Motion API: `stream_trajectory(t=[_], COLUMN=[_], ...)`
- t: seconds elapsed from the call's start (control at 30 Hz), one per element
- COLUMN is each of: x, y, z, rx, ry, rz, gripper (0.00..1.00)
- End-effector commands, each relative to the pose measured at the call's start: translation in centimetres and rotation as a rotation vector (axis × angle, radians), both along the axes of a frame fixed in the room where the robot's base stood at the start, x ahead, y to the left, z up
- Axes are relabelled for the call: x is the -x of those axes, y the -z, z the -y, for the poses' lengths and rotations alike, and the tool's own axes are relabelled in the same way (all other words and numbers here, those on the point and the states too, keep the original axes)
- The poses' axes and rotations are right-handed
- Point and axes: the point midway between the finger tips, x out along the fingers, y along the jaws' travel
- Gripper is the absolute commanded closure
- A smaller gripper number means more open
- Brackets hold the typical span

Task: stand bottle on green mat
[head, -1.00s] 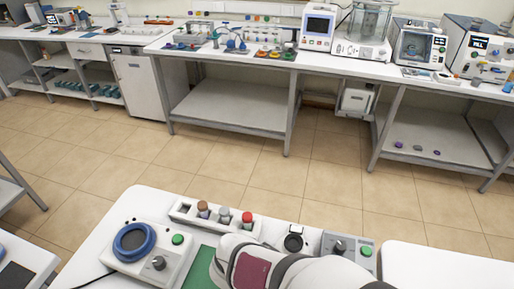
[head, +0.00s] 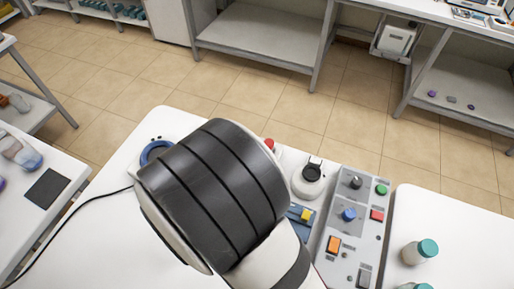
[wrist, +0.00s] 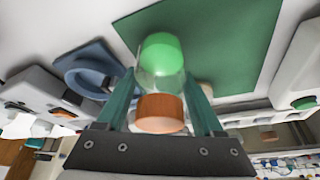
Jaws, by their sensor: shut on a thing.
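In the wrist view, my gripper (wrist: 160,80) has its two teal fingers closed on a small bottle (wrist: 160,72). The bottle has a bright green end, a clear middle and an orange-brown end. Its green end points toward the green mat (wrist: 238,38), which lies behind it on the white table. Whether the bottle touches the mat, I cannot tell. In the head view, my arm's dark wrist covers the gripper, the bottle and the mat.
A device with a blue ring (wrist: 88,68) is beside the mat; its ring also shows in the head view (head: 155,151). A red cap (head: 268,143) shows behind my arm. A control panel (head: 350,235) is to the right. Capped jars (head: 419,251) stand on the right table.

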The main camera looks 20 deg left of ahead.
Motion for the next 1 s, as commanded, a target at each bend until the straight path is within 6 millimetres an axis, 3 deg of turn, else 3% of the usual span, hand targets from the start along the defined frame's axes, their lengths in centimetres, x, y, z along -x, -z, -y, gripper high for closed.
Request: stream_trajectory(t=[0.2, 0.23, 0.37, 0.73, 0.87, 1.0], x=[0.0, 0.0, 0.0, 0.0, 0.8, 2.2], y=[0.2, 0.3, 0.2, -0.3, -2.6, -6.1], z=[0.0, 0.0, 0.0, -0.1, -0.6, -1.3], rx=[0.0, 0.0, -0.001, -0.001, -0.006, -0.009], ry=[0.0, -0.001, 0.0, -0.001, -0.001, -0.003], rz=[0.0, 0.0, 0.0, 0.002, 0.004, 0.002], gripper=[0.97, 0.28, 0.04, 0.01, 0.01, 0.01])
